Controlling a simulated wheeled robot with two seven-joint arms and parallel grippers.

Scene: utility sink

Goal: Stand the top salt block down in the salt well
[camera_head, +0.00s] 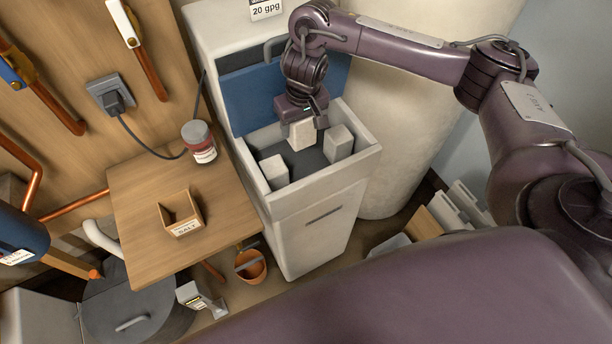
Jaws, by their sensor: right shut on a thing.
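My right gripper (303,118) is shut on a pale salt block (301,135) and points down into the salt well (310,158). The well is the open top of a tall white cabinet (318,222). The held block is near the back of the well; I cannot tell whether its base touches the well's dark floor. Two other pale blocks stand in the well: one on the left (274,171) and one on the right (339,142). The held block is between them and apart from both. My left gripper is not in view.
A blue lid (250,98) stands raised behind the well. To the left, a wooden shelf (135,215) carries a small wooden salt box (181,214) and a red-and-white jar (199,142). A tall pale tank (400,150) stands close on the right.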

